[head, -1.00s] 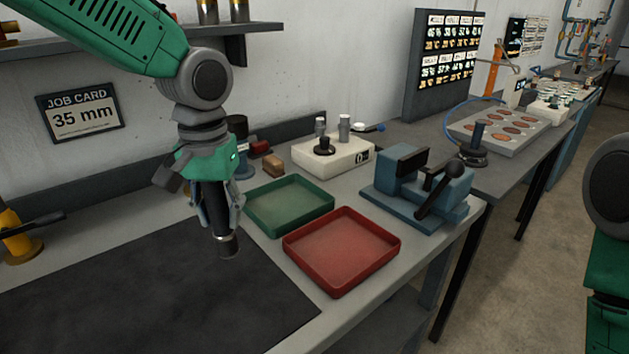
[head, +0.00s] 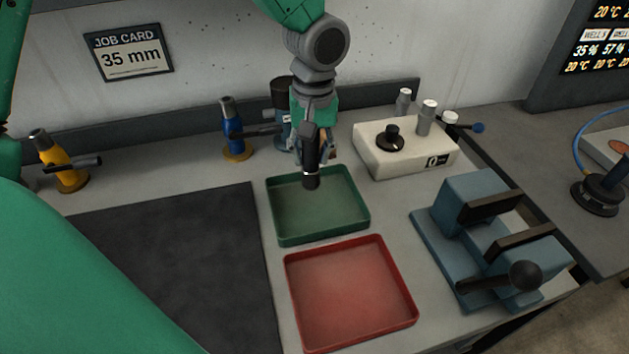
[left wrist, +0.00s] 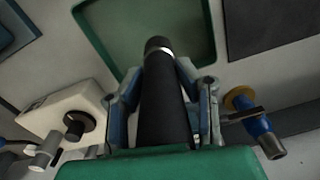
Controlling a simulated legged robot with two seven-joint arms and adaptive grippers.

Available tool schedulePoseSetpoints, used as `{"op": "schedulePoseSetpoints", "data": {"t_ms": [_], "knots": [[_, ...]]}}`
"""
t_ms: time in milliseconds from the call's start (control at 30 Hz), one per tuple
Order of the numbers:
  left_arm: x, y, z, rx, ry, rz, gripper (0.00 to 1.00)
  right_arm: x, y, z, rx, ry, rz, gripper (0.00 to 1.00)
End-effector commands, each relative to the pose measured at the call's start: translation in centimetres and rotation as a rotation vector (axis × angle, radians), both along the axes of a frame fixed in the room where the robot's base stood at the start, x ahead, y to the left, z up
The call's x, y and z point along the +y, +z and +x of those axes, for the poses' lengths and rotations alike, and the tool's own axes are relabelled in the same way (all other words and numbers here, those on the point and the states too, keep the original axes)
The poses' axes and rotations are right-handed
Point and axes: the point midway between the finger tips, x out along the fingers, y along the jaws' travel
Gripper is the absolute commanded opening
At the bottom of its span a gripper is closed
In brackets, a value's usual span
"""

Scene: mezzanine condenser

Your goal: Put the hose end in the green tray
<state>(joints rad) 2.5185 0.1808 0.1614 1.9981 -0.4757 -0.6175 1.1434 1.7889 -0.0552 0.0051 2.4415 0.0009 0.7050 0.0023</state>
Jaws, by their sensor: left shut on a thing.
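My left gripper (head: 313,150) is shut on the hose end (head: 311,172), a black cylinder with a pale ring near its tip. The hose end hangs tip down over the back part of the green tray (head: 283,240). I cannot tell whether its tip touches the tray floor. In the left wrist view the hose end (left wrist: 162,100) lies between the two fingers (left wrist: 165,112), its tip in front of the green tray (left wrist: 100,45). The green tray is empty otherwise. My right gripper is not in view.
An empty red tray (head: 350,292) lies in front of the green tray. A blue vise-like fixture (head: 480,235) stands at right, a white box with knobs (head: 405,148) behind it. A blue valve (head: 234,135) and a yellow valve (head: 62,165) stand at the back left. The dark mat (head: 180,260) is clear.

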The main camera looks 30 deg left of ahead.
Motion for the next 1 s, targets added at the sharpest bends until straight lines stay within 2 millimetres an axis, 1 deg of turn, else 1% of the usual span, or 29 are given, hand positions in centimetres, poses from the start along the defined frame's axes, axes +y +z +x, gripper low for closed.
{"op": "schedulePoseSetpoints", "data": {"t_ms": [33, 100, 267, 500, 767, 800, 833, 867, 1000], "knots": [[-0.3, -1.0, 0.0, 0.002, -0.003, 0.002, 0.00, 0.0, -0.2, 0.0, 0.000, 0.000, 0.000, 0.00], [-0.3, -1.9, 0.1, 0.001, -0.004, 0.003, 0.00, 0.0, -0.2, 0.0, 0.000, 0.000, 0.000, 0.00], [-0.6, -2.9, 0.1, -0.001, -0.004, 0.006, 0.00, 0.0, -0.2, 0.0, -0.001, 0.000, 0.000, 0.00], [-0.3, -6.1, 0.1, 0.001, -0.005, 0.002, 0.00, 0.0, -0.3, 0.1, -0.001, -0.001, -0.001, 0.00], [-0.1, -6.3, 0.1, -0.003, -0.005, 0.000, 0.00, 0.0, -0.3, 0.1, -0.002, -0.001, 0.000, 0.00], [-0.2, -6.3, 0.1, -0.003, -0.005, 0.000, 0.35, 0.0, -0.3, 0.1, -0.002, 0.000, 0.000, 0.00], [-0.2, -6.3, 0.1, -0.003, -0.005, 0.001, 0.46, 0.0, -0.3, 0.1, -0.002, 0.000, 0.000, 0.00], [-0.3, -6.3, 0.1, -0.002, -0.006, 0.002, 0.49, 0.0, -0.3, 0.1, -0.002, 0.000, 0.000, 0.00], [-0.4, -6.2, 0.1, -0.002, -0.006, 0.003, 0.49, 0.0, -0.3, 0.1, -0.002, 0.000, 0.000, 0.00]]}}
